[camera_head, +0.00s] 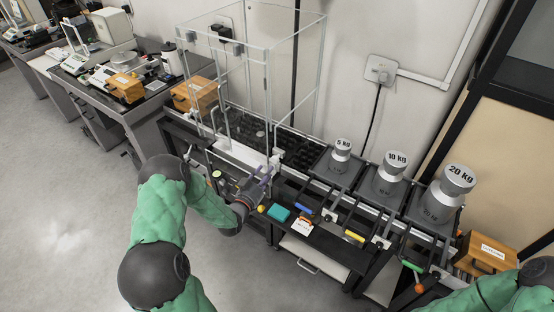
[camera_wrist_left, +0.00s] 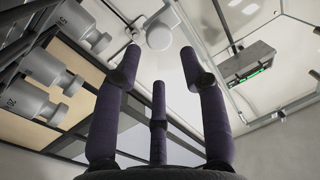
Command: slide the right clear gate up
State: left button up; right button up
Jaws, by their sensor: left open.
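A tall clear case (camera_head: 267,48) with thin pale edges stands on the weighing table. Its clear panels are hard to tell apart, and I cannot tell how high the right gate stands. My left gripper (camera_head: 266,180) is low in front of the case, by its front right corner, apart from the upper panels. In the left wrist view its purple fingers (camera_wrist_left: 160,55) are spread with nothing between them. A pale bar with a round end (camera_wrist_left: 158,34) shows beyond the fingertips. My right gripper is out of view; only part of my right arm shows at the lower right.
Weights marked 5 kg (camera_head: 342,151), 10 kg (camera_head: 391,170) and 20 kg (camera_head: 450,188) stand right of the case. A teal block (camera_head: 279,212) lies near my left gripper. Wooden boxes stand behind (camera_head: 194,95) and at right (camera_head: 484,253). Floor is free at left.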

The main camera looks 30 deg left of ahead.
aim_at(274, 161)
pick_arm(q)
jog(key=w+b, duration=0.1)
jog(key=w, duration=0.7)
jog(key=shift+w+a, duration=0.1)
jog(key=shift+a, duration=0.05)
grip_shut()
